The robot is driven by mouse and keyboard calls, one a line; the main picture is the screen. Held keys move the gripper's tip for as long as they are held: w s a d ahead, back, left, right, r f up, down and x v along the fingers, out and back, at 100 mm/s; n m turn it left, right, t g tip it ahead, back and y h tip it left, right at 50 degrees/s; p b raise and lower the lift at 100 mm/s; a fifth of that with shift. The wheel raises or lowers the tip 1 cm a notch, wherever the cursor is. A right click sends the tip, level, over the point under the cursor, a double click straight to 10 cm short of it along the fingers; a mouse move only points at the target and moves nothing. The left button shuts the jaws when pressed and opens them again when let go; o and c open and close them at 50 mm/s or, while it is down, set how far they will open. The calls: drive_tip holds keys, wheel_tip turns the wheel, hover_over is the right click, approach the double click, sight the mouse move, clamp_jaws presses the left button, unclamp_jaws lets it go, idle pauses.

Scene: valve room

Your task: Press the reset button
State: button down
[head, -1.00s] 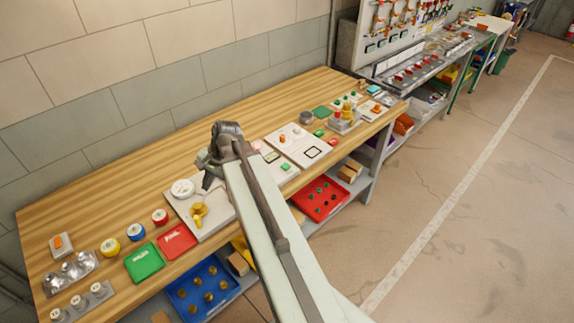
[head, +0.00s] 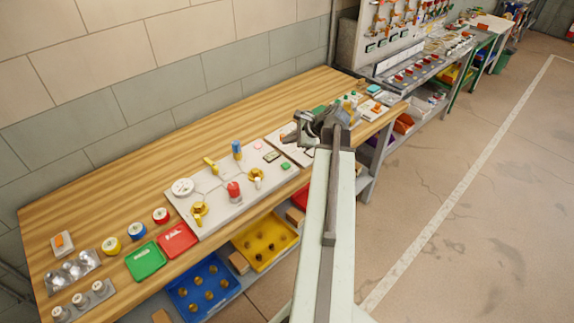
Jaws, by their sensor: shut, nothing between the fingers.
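No readable label marks the reset button, so I cannot tell which part it is. A small green block (head: 286,165) and a small pink piece (head: 257,145) sit on the pale panel section at the middle of the bench. My gripper (head: 297,136) is above the pale plate to the right of them, shut and empty. My gripper and arm hide much of that plate and parts beyond it. Whether the fingertips touch anything is too small to tell.
The wooden bench (head: 130,165) runs along the wall. The pale panel carries a red knob (head: 234,190), a blue upright part (head: 237,148), and yellow handles. Red (head: 178,240) and green (head: 146,260) trays lie left. Bins stand below. The floor at right is clear.

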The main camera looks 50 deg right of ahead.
sight(288, 166)
wheel_tip(288, 166, down, 9)
drive_tip(key=b, duration=0.9)
drive_tip(key=shift+r, duration=0.1)
idle(1.3)
drive_tip(key=shift+f, duration=0.4)
drive_tip(key=shift+f+b, duration=0.5)
drive_tip(key=shift+b, duration=0.25)
idle(0.4)
drive_tip(key=shift+r, duration=0.15)
drive_tip(key=shift+r+p, duration=0.8)
drive_tip(key=shift+p, duration=0.15)
